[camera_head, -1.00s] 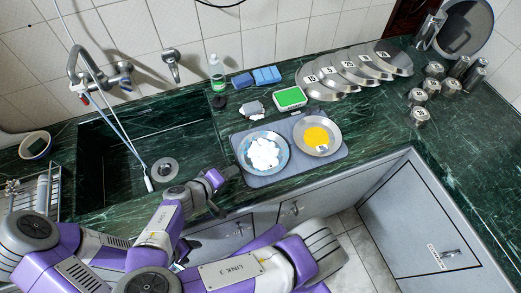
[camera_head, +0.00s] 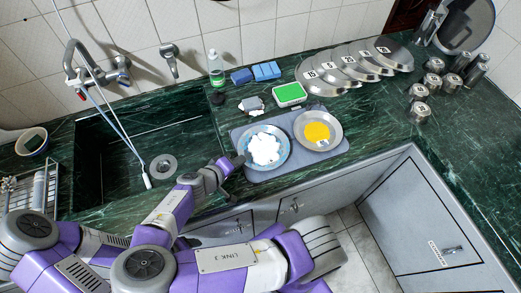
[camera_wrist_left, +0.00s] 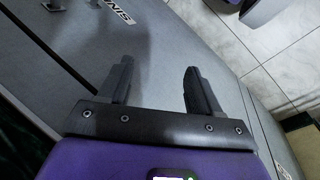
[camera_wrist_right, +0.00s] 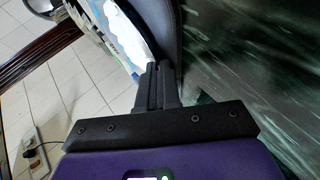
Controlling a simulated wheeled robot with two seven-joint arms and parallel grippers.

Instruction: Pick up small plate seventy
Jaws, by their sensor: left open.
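A small round metal plate (camera_head: 283,161) heaped with white pieces lies on the left of a grey tray. No number can be read on it. A similar plate (camera_head: 337,137) with yellow contents lies to its right and has a small label I cannot read. My right gripper (camera_head: 240,160) is at the left rim of the plate with white pieces. In the right wrist view its fingers (camera_wrist_right: 158,72) are nearly together at that plate's edge, seemingly around the rim. My left gripper (camera_wrist_left: 158,78) is open and empty in front of the grey cabinets; the head view does not clearly show its fingers.
Larger overlapping plates with number labels (camera_head: 345,68) stand at the back, beside a green box (camera_head: 290,94), blue sponges (camera_head: 266,71) and a bottle (camera_head: 216,68). The grey tray (camera_head: 258,178) is near the counter's front edge. Metal canisters (camera_head: 433,82) stand right; the sink (camera_head: 110,150) is left.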

